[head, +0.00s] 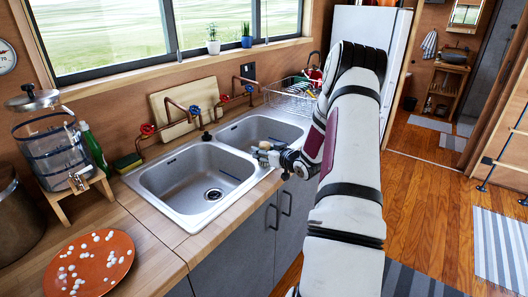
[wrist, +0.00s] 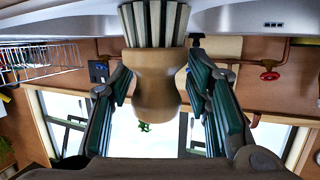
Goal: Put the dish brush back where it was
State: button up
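The dish brush (wrist: 155,80) shows in the wrist view, which looks upside down. It has a rounded wooden body and pale and dark striped bristles. The bristles point to the top of the wrist picture, toward the sink rim. In the head view my gripper (head: 268,154) is over the front right edge of the double sink (head: 180,213). The brush is small and hard to make out there.
A sponge (head: 128,163) and a green bottle (head: 95,150) stand left of the sink. Red- and blue-handled taps and a cutting board (head: 183,104) are behind it. A dish rack (head: 290,100) stands to the right. An orange spotted plate (head: 90,265) lies on the front left counter.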

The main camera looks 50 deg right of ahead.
jog(key=shift+r, duration=0.1)
jog(key=v, duration=1.2)
jog(key=w+a+r+n+g+h, duration=0.1)
jog(key=w+a+r+g, duration=0.15)
jog(key=a+r, duration=0.6)
jog(key=w+a+r+n+g, duration=0.1)
jog(key=a+r+g, duration=0.2)
jog(key=a+r, duration=0.55)
jog(key=s+a+r+g+y, duration=0.1)
jog(key=s+a+g+y, duration=0.1)
jog(key=s+a, duration=0.8)
jog(key=s+a+r+n+g+y, duration=0.1)
jog(key=s+a+g+y, duration=0.1)
jog(key=s+a, duration=0.9)
jog(key=a, duration=0.5)
jog(key=shift+r+y+p, duration=0.2)
jog(key=shift+y+p, duration=0.1)
jog(key=shift+s, duration=0.1)
